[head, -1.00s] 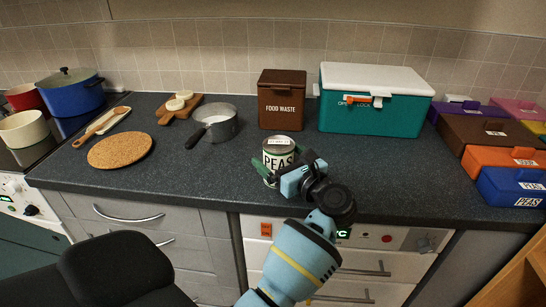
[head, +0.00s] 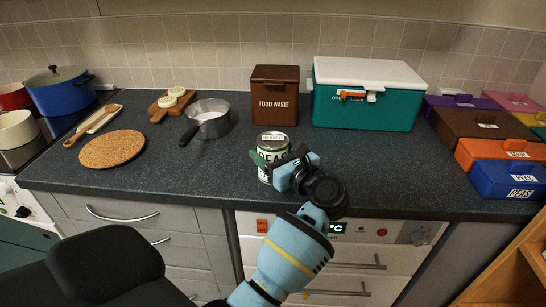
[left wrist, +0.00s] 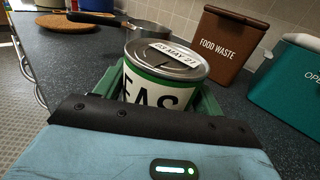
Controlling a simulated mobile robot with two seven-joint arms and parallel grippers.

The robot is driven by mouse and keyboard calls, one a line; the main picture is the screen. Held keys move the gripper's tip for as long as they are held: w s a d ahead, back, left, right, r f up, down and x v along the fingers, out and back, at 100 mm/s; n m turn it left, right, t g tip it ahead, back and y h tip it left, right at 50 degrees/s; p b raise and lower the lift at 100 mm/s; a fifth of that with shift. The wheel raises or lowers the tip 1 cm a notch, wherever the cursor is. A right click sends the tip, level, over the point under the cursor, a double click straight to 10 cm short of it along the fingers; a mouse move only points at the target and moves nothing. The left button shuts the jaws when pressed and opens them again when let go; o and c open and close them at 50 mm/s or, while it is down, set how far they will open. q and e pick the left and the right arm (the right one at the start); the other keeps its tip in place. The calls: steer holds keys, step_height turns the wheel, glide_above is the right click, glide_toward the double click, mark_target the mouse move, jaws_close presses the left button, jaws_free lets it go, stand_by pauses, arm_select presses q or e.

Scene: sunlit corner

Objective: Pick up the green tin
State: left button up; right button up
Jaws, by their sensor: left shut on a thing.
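The green tin (head: 272,143) has a white label reading PEAS and a metal lid with a date sticker. It stands upright over the dark worktop near the front edge; I cannot tell if its base touches. My left gripper (head: 268,160) is shut on the tin, with its green fingers on either side. In the left wrist view the tin (left wrist: 168,68) sits between the fingers, its lower part hidden by the gripper body. My right gripper is not in view.
A brown food waste bin (head: 275,95) stands behind the tin, with a teal cool box (head: 368,100) to its right. A saucepan (head: 207,118) and cork mat (head: 112,148) lie left. Coloured boxes (head: 507,178) fill the right end. Worktop right of the gripper is clear.

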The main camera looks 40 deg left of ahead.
arm_select(q)
steer(key=shift+r, duration=0.1)
step_height(320, 180, up, 10)
stand_by(0.4)
steer(key=shift+d, duration=0.1)
